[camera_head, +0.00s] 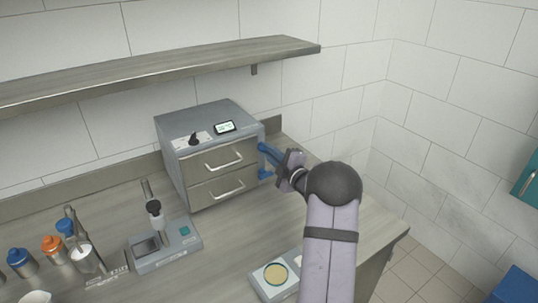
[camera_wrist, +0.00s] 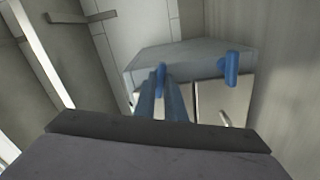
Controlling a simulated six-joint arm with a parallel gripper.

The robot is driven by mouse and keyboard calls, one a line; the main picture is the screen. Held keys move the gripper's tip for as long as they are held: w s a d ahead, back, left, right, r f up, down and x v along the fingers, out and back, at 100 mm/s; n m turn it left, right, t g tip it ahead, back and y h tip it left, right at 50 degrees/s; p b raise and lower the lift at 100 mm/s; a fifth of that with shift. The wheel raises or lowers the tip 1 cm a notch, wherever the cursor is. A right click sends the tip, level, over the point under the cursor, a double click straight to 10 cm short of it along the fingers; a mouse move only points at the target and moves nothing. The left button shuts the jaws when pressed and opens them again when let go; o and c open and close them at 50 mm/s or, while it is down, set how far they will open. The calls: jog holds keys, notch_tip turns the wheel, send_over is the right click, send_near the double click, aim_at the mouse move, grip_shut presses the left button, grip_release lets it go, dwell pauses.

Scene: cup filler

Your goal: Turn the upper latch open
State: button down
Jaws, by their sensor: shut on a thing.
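The grey box (camera_head: 205,118) with two drawers stands on the counter against the wall; both drawers look shut. The blue upper latch (camera_head: 267,151) is on its right side and sticks out toward my gripper (camera_head: 287,166). My gripper is shut on the outer end of the upper latch. The blue lower latch (camera_head: 265,174) sits below, apart from the grip. In the wrist view the upper latch (camera_wrist: 165,97) runs from the box (camera_wrist: 180,58) toward me, and the lower latch (camera_wrist: 230,70) is to its right.
A shelf (camera_head: 160,72) hangs above the box. A small grey device (camera_head: 165,245), bottles (camera_head: 53,248) and a pad with a yellowish dish (camera_head: 275,273) stand on the counter (camera_head: 215,262). The counter's right edge is beside my arm.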

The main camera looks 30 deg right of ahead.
jog(key=shift+m+p, duration=0.95)
jog(key=shift+m, duration=6.05)
jog(key=shift+f, duration=0.1)
jog(key=c, duration=1.8)
grip_release()
jog(key=shift+s, duration=0.1)
jog(key=shift+s+b, duration=1.1)
jog(key=shift+s, duration=2.5)
